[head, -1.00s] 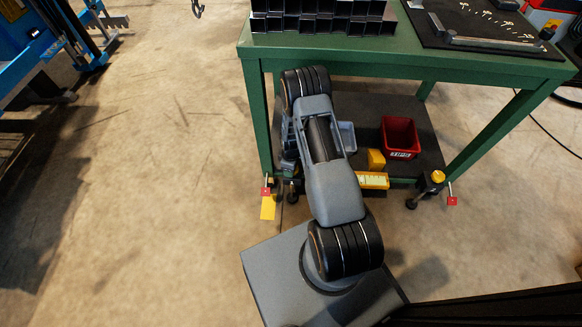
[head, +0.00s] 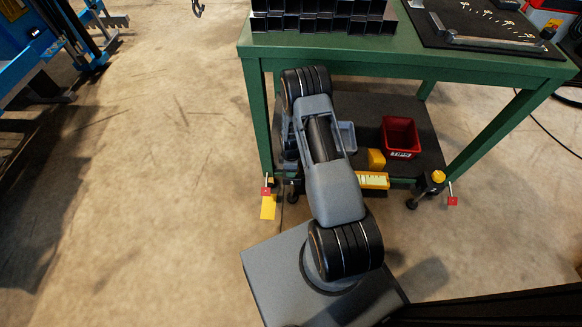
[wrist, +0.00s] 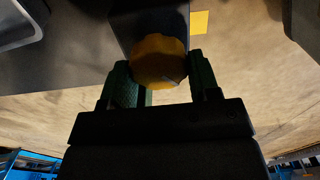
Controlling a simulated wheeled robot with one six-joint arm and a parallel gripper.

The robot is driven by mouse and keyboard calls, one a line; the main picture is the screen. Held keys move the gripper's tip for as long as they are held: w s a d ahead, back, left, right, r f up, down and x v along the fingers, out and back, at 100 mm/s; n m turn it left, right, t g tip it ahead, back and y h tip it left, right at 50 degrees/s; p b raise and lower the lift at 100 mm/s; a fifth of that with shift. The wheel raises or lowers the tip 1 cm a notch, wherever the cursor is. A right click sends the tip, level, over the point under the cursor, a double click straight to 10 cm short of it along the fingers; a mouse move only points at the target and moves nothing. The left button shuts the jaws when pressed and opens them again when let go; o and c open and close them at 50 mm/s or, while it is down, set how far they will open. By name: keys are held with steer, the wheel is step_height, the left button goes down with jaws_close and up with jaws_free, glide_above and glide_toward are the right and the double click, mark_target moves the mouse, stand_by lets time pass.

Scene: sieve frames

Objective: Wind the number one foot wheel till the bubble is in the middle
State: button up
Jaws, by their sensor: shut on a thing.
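A yellow knobbed foot wheel (wrist: 160,58) sits under a dark block in the wrist view. My gripper (wrist: 161,74) has its two green-padded fingers on either side of the wheel and is shut on it. In the head view my arm hides this wheel and the gripper, by the left front leg of the green bench (head: 400,62). Another yellow foot wheel (head: 438,177) shows at the right front foot. A yellow level-like piece with a pale window (head: 372,180) lies at the lower shelf's front edge. The bubble is too small to make out.
The lower shelf (head: 352,98) carries a red bin (head: 400,137), a yellow block (head: 376,159) and a grey bin (head: 346,136). Red tags (head: 266,191) mark the front feet. A yellow patch (head: 268,208) lies by the left foot.

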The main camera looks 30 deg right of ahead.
steer(key=o, duration=0.9)
steer(key=shift+r, duration=0.1)
step_height(320, 180, up, 14)
steer(key=p, duration=0.4)
steer(key=shift+p, duration=0.35)
